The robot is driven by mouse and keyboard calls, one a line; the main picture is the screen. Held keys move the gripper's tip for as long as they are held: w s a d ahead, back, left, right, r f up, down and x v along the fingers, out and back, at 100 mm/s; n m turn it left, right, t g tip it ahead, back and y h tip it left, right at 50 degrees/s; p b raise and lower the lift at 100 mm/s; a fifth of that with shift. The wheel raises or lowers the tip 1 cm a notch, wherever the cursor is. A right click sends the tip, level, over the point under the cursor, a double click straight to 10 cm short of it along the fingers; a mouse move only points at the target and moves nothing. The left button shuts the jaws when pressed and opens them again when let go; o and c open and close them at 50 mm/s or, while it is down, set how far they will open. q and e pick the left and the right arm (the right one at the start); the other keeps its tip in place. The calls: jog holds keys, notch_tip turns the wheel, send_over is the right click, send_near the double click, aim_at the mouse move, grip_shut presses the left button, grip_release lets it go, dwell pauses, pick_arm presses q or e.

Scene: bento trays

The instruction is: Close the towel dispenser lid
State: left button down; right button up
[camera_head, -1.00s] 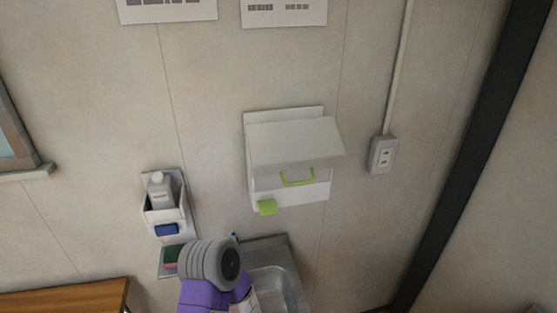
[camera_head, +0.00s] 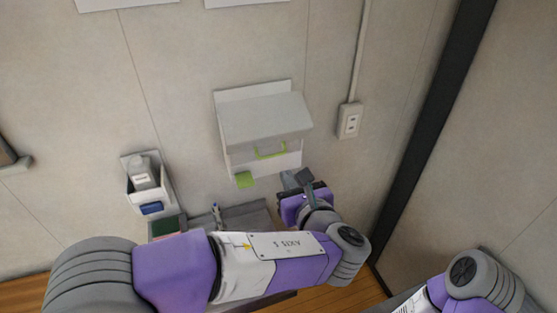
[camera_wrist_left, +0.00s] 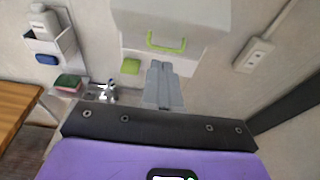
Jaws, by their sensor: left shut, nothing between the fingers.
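The white towel dispenser (camera_head: 226,152) is fixed to the wall, with its lid (camera_head: 268,118) tilted outward and a green handle (camera_head: 271,151) at the lid's front edge. A green tab (camera_head: 244,180) shows below the lid at the lower left. My left gripper (camera_head: 294,179) is just below and right of the handle, apart from it as far as I can tell. In the left wrist view the left gripper (camera_wrist_left: 160,70) is shut and empty, pointing up under the lid (camera_wrist_left: 175,20) and its green handle (camera_wrist_left: 165,47). My right gripper is out of view.
A bottle (camera_head: 142,172) stands in a white wall holder (camera_head: 166,193) at left. A sink with a tap (camera_head: 217,214) and a green-red sponge (camera_head: 167,225) are below. A wall outlet (camera_head: 349,120) is right of the dispenser. The wall between them is clear.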

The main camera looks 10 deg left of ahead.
pick_arm(q)
send_near(265, 139)
notch_tip(265, 139, down, 3)
jog(key=w, duration=0.1)
jog(key=w+a, duration=0.1)
jog(key=w+a+r+p, duration=0.1)
jog(key=w, duration=0.1)
jog(key=shift+a+r, duration=0.15)
jog(key=shift+a, duration=0.2)
jog(key=shift+w+a+r, duration=0.25)
jog(key=shift+w, duration=0.15)
jog(key=shift+p, duration=0.3)
